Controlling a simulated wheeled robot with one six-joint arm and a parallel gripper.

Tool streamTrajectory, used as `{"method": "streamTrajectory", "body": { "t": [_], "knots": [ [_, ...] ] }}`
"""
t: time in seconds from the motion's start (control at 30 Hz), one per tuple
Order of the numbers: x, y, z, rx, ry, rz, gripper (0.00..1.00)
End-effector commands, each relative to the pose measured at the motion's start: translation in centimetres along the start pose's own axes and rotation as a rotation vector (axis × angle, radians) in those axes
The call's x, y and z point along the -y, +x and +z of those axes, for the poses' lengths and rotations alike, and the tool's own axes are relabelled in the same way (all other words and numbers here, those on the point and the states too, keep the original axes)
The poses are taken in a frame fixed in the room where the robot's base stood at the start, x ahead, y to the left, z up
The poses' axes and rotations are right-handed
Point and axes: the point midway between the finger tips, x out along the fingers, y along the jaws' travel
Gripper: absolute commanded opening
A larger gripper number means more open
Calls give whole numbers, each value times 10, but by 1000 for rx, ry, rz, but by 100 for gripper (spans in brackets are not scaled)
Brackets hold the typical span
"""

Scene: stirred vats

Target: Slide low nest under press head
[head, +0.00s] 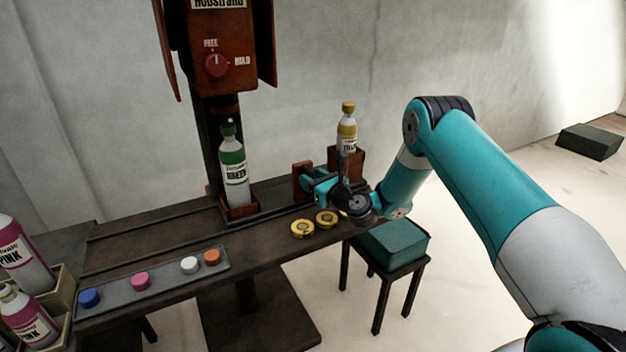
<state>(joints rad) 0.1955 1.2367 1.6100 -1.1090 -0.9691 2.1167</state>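The red press (216,45) stands at the back of the dark bench, with its dark press head (225,106) pointing down. Below the head, a green-labelled bottle (233,170) stands upright in a low red-brown nest (240,211) on the bench rail. A taller red-brown nest (347,160) further right holds a yellow-capped bottle (347,128). My gripper (314,184) is at the right end of the bench, beside a small upright red-brown block (302,181), right of the low nest. Its fingers are small and partly hidden, so I cannot tell whether they touch the block.
Two yellow discs (314,223) lie on the bench in front of my gripper. A grey tray (115,290) holds several coloured caps. Pink bottles (22,255) stand in a crate at left. A teal box (393,245) sits on a stool below the bench's right end.

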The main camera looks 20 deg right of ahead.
Motion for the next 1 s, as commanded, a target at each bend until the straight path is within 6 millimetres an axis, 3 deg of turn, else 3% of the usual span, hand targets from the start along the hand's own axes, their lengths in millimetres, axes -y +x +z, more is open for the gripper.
{"method": "streamTrajectory", "body": {
  "t": [0.17, 0.27, 0.47, 0.87, 1.0],
  "knots": [
    [0, -4, -1, -1, 1, 0, 44],
    [0, -16, -3, -4, 3, 0, 44],
    [2, -58, -6, -4, 6, -5, 44],
    [1, -85, -8, 3, -1, -2, 44],
    [2, -103, -9, 1, -1, -4, 44]
  ]
}}
